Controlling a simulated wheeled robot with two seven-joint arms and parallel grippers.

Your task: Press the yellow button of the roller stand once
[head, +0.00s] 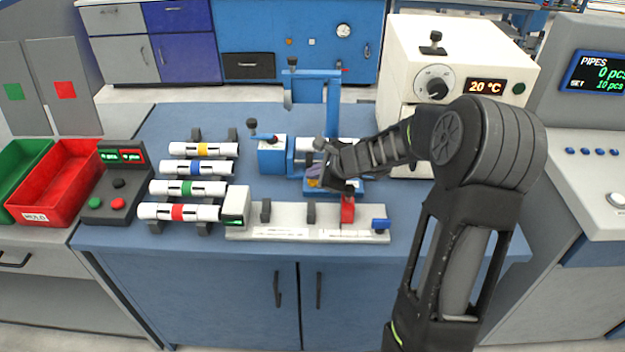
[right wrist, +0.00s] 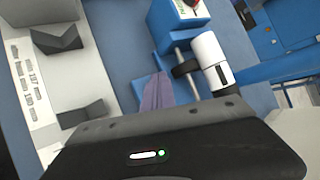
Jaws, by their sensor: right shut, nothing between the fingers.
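The blue stand (head: 272,157) is at the middle of the bench, with a white pipe (head: 303,144) lying on it. In the right wrist view the pipe (right wrist: 208,50) has a dark band and lies beside a metal rod. My right gripper (head: 314,180) is shut and empty, pointing down over the front of the stand; its purplish fingertips (right wrist: 155,92) show beside the rod. I cannot make out the yellow button; the gripper covers part of the stand. My left gripper is not in view.
A white gauge fixture (head: 290,235) with dark blocks and a red clamp (head: 347,208) lies just in front. Several banded pipes (head: 203,149) lie on a rack to the left, near a red bin (head: 60,180). A white oven (head: 400,50) stands behind right.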

